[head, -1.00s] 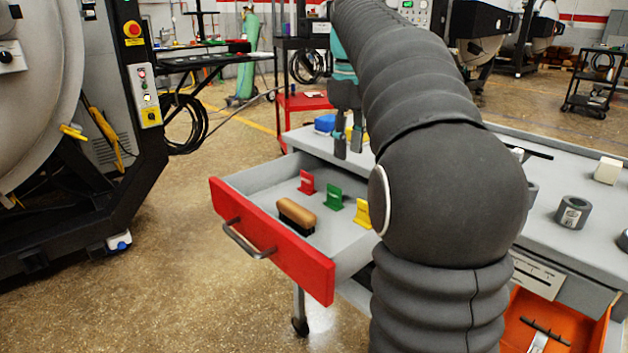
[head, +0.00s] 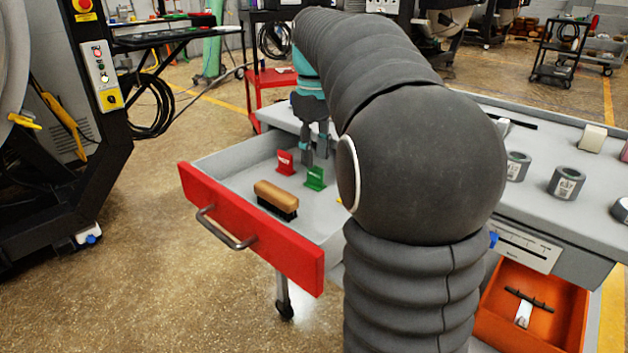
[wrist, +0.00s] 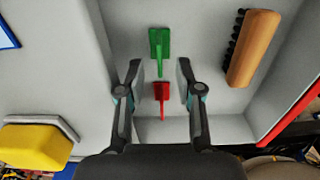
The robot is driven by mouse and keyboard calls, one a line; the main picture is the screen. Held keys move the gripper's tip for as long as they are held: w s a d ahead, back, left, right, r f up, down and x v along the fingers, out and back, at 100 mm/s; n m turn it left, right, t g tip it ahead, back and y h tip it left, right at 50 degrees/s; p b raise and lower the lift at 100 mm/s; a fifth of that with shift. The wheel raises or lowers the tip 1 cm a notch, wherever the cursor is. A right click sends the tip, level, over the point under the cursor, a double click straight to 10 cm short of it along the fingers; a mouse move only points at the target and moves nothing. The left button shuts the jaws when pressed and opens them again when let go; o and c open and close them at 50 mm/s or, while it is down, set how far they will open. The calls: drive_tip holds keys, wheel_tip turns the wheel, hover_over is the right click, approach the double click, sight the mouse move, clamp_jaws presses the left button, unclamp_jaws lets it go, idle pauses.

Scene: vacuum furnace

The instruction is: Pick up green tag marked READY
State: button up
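The green tag (head: 315,178) stands on the floor of the open drawer (head: 225,165), to the right of a red tag (head: 285,162). I cannot read the lettering on it. My gripper (head: 316,154) reaches down over the drawer, just behind the tags in the head view. In the wrist view my gripper (wrist: 160,70) is open and empty. The green tag (wrist: 160,45) shows just beyond the fingertips, centred between them, and the red tag (wrist: 161,95) shows between the fingers. Contact with either tag is not visible.
A wooden-handled brush (head: 276,198) lies in the drawer near its red front (head: 250,235); it also shows in the wrist view (wrist: 254,48). A yellow object (wrist: 35,147) is at lower left in the wrist view. Dark cylinders (head: 566,183) stand on the worktop.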

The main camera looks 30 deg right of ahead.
sight(315, 166)
wheel_tip(315, 166, down, 5)
drive_tip(key=shift+f+b, duration=0.1)
drive_tip(key=shift+b, duration=0.25)
drive_tip(key=shift+c, duration=0.2)
clamp_jaws()
